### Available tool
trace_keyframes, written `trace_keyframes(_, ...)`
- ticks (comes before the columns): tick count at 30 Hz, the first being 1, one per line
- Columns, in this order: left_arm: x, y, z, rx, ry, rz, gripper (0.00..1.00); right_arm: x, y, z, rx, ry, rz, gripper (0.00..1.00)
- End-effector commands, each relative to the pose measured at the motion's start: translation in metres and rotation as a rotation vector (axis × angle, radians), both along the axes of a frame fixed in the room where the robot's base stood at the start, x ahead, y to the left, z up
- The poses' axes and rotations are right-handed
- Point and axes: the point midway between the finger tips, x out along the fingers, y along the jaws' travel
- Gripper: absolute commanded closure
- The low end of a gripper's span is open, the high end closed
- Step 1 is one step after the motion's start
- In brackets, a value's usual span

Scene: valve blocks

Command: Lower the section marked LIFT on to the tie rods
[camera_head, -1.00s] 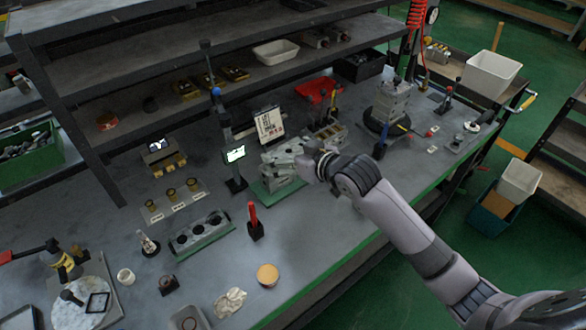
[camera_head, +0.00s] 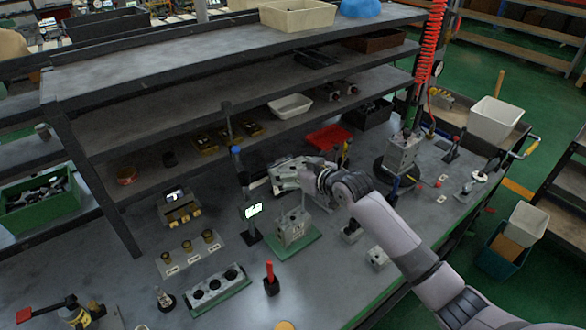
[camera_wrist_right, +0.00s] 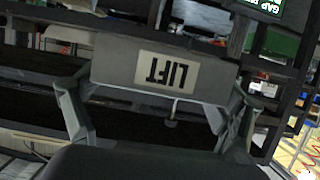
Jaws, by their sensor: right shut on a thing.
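My right gripper (camera_head: 312,177) is shut on a grey metal section (camera_head: 288,176) and holds it in the air. In the right wrist view the section (camera_wrist_right: 112,68) sits between the two fingers (camera_wrist_right: 158,100), and its pale LIFT label appears upside down. Below it in the head view, a grey valve block (camera_head: 290,229) stands on a green base (camera_head: 271,243). Thin upright tie rods (camera_head: 303,199) rise from this block. The held section is apart from the block, above and behind it in the picture. My left gripper is not in view.
A small lit display (camera_head: 252,210) on a post stands just left of the block. A red-handled tool (camera_head: 271,280) stands in front. Another grey block (camera_head: 402,152) sits on a round dark stand to the right. Shelves (camera_head: 200,85) rise behind the bench.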

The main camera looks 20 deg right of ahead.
Motion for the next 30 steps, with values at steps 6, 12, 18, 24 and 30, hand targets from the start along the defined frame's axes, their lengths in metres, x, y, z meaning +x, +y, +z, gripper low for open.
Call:
trace_keyframes(6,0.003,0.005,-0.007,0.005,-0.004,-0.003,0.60,0.000,0.000,-0.011,0.001,-0.004,0.000,0.58)
trace_keyframes(12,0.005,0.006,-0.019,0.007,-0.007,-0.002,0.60,0.000,0.000,-0.031,0.000,-0.003,-0.001,0.58)
trace_keyframes(18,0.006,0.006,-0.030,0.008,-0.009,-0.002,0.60,0.000,0.000,-0.048,0.000,-0.005,-0.001,0.58)
trace_keyframes(24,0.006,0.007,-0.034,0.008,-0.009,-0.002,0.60,0.001,0.000,-0.056,0.000,-0.005,-0.001,0.58)
trace_keyframes(30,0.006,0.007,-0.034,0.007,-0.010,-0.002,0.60,0.001,0.000,-0.055,0.001,-0.005,-0.001,0.58)
